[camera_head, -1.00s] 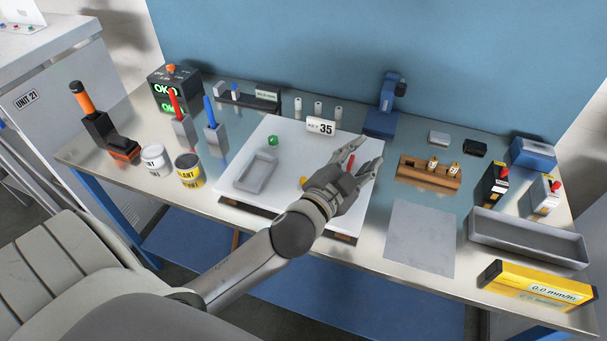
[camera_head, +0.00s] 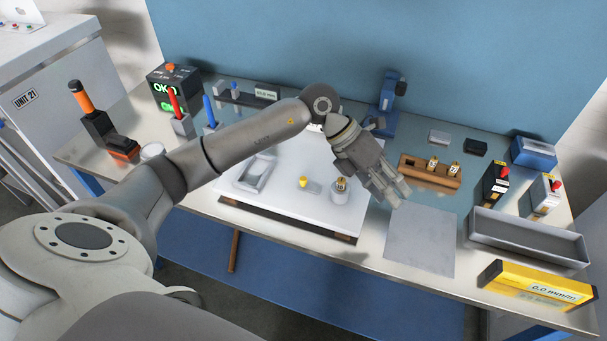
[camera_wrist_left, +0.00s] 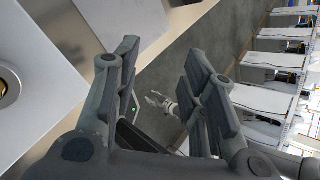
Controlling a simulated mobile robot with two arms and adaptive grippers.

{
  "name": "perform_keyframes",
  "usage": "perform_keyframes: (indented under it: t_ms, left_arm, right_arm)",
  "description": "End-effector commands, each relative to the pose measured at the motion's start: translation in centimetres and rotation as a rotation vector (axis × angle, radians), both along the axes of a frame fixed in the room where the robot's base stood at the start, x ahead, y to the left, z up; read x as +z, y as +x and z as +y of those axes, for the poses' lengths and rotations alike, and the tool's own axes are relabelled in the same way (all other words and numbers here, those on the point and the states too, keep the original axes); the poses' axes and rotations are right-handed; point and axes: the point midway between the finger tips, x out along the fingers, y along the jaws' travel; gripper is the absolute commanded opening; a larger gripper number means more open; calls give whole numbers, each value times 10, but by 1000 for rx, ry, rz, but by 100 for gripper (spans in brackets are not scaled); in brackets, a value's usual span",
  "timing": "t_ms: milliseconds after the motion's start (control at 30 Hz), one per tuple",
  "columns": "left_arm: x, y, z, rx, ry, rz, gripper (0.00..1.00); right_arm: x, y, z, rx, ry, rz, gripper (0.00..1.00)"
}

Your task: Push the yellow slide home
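A small yellow piece (camera_head: 303,181), which I take for the yellow slide, sits on the white board (camera_head: 285,208) beside a short grey piece (camera_head: 315,187). Whether it is fully in cannot be told at this size. My left gripper (camera_head: 398,196) is right of it, over the board's right edge and apart from the slide. In the left wrist view its two fingers (camera_wrist_left: 163,62) are spread with nothing between them. A small pale gripper shape (camera_wrist_left: 162,102), probably my right one, shows far beyond; its fingers are too small to judge.
A grey cup with a brass-coloured piece (camera_head: 340,192) stands on the board, right of the slide. A grey tray (camera_head: 252,178) is left. A wooden block (camera_head: 428,174) stands right of the gripper; a bare grey mat (camera_head: 420,240) lies in front.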

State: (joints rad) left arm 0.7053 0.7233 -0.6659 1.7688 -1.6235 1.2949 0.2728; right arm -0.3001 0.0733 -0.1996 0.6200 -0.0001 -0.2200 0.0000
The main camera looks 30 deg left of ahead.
Motion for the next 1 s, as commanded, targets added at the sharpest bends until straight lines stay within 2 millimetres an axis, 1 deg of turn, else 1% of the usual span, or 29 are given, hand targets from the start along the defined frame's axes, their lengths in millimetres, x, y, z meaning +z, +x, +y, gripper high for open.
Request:
perform_keyframes:
  t_ms: [33, 67, 100, 133, 200, 300, 400, 500, 567, 633, 767, 1000]
  left_arm:
    - [-5, 8, 30, 8, 123, 7, 39]
    - [-8, 10, 48, 14, 197, 20, 39]
    - [-11, 13, 73, 26, 291, 36, 39]
    - [-12, 14, 91, 35, 357, 52, 39]
    - [-10, 16, 130, 66, 494, 85, 39]
    - [-3, 15, 173, 111, 640, 133, 39]
    - [3, 12, 199, 142, 726, 167, 39]
    - [5, 10, 210, 155, 762, 184, 39]
    - [1, 10, 212, 157, 767, 188, 39]
    - [-6, 9, 212, 157, 767, 191, 39]
    - [-28, 9, 211, 154, 765, 192, 39]
    - [-73, 8, 210, 154, 764, 190, 39]
  right_arm:
    - [0, 0, 0, 0, 0, -1, 40]
    - [0, 0, 0, 0, -1, -1, 40]
    - [0, 0, -1, 1, -1, -1, 40]
    - [0, 1, -1, 1, -1, -1, 40]
    - [0, 1, -2, 2, -3, -2, 40]
    - [0, 1, -4, 2, -4, -1, 40]
    - [0, 1, -5, 2, -6, -1, 40]
    - [2, 1, -6, 3, -7, -2, 40]
    - [3, 1, -6, 3, -7, -2, 40]
    - [7, 1, -6, 3, -7, -2, 40]
    - [16, 1, -6, 3, -7, -2, 40]
    - [31, 1, -6, 3, -7, -1, 40]
